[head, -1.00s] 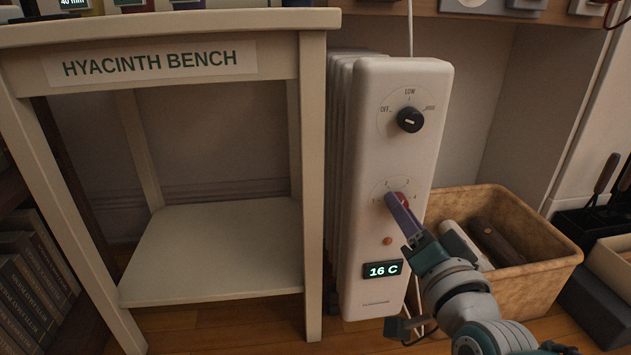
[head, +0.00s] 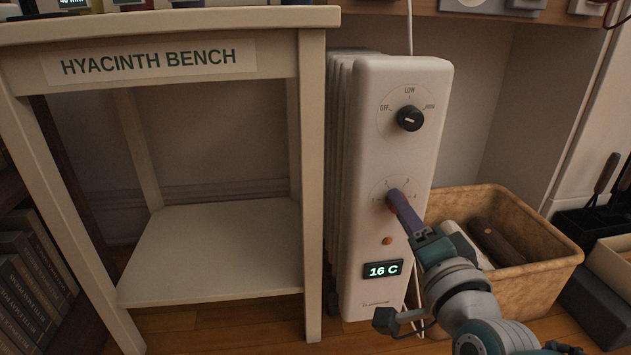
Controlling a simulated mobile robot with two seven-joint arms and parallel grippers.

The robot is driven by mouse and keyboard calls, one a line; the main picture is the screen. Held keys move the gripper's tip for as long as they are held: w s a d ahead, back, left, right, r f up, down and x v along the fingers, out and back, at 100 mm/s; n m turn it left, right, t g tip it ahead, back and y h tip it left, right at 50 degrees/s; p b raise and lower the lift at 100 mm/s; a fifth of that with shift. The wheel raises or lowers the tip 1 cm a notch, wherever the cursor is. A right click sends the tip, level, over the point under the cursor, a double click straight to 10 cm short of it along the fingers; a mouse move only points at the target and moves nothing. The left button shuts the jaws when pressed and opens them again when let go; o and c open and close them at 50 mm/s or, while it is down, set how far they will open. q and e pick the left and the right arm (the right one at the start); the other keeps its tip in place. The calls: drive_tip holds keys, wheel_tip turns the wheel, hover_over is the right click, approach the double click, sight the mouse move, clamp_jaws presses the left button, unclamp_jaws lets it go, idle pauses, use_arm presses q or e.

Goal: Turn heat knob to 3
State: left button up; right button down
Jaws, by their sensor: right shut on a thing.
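A white oil heater (head: 365,290) stands upright right of the bench. Its upper black knob (head: 410,118) sits on a dial marked OFF, LOW and HIGH. The lower numbered dial (head: 380,188) is the heat dial. My right gripper (head: 393,197) reaches in from the lower right and its purple fingers are shut on the heat knob. The fingers hide nearly all of this knob, so its pointer cannot be read. Below are a small orange lamp (head: 387,241) and a display (head: 383,270) reading 16 C. My left gripper is not in view.
The Hyacinth Bench (head: 210,250) with a low shelf stands left of the heater. A tan basket (head: 540,270) with rolled items is close behind my right arm. Books (head: 35,265) stand at the far left. A white cord hangs above the heater.

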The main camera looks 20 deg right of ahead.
drive_tip(key=c, duration=0.5)
unclamp_jaws()
drive_tip(key=p+v, duration=0.4)
drive_tip(key=v, duration=0.6)
drive_tip(key=shift+d, duration=0.1)
